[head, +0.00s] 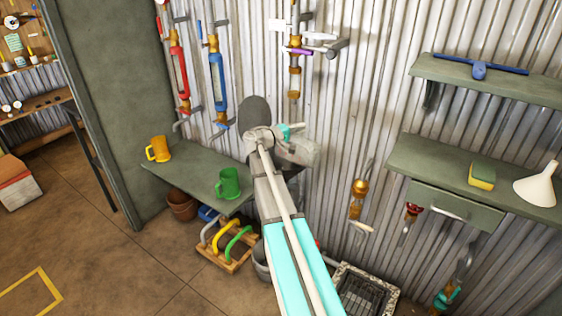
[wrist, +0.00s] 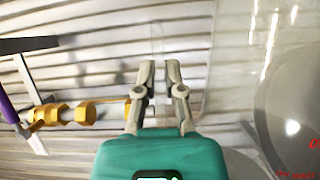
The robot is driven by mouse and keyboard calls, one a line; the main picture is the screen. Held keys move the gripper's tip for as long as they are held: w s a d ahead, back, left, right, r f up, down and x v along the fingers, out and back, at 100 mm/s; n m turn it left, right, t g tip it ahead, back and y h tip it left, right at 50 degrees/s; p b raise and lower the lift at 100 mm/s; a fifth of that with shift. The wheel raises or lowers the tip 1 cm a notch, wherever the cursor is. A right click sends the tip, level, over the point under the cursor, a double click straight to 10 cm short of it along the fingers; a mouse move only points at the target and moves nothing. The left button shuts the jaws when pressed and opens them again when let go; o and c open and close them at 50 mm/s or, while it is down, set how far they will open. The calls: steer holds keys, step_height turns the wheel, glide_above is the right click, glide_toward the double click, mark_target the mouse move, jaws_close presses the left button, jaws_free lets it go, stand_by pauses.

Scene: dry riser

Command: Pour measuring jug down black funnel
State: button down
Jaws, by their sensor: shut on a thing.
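My gripper (wrist: 160,72) is shut on a thin clear part, which looks like the handle of the measuring jug. The clear jug, with red markings, fills the right of the wrist view (wrist: 296,125). In the head view the jug (head: 300,152) is a pale translucent shape beside my teal gripper, in front of the corrugated wall. I cannot tell its contents or exact tilt. A dark grey oval (head: 254,112) shows at the end of my arm; I cannot tell whether it is the black funnel or part of my arm. No other black funnel is visible.
A pipe with a purple handle (head: 298,51) and brass fittings (wrist: 75,112) is close by. The left bench holds a yellow mug (head: 158,149) and green mug (head: 228,183). A white funnel (head: 537,187) and sponge (head: 482,176) stand on the right shelf. A floor drain (head: 365,293) lies below.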

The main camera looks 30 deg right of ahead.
mark_target(312, 144)
steer(key=shift+s, duration=0.1)
steer(key=shift+s+d+f+m+y, duration=0.2)
steer(key=shift+s+f+m, duration=0.15)
steer(key=shift+s, duration=0.2)
steer(key=shift+s+d+f+m+y, duration=0.15)
steer(key=shift+s+f+m, duration=0.15)
steer(key=shift+s, duration=0.2)
steer(key=shift+s+d+m+y+p, duration=0.2)
steer(key=shift+s+d+m, duration=0.15)
steer(key=shift+s, duration=0.4)
steer(key=shift+s+d+m+y+p, duration=0.1)
steer(key=shift+s+d+m+p, duration=0.1)
steer(key=shift+s+m, duration=0.4)
steer(key=s+d+f+m+t+y+b, duration=0.2)
steer(key=s+f+m+b, duration=0.3)
steer(key=f+b, duration=0.3)
steer(key=s+d+f+m+t+y+b, duration=0.2)
steer(key=s+f+m+b, duration=0.3)
steer(key=f, duration=0.8)
steer(key=s+t+b, duration=0.1)
steer(key=b, duration=0.2)
steer(key=shift+s+d+f+b, duration=0.15)
steer(key=shift+s+f+b, duration=0.15)
steer(key=shift+f+b, duration=0.1)
stand_by(0.4)
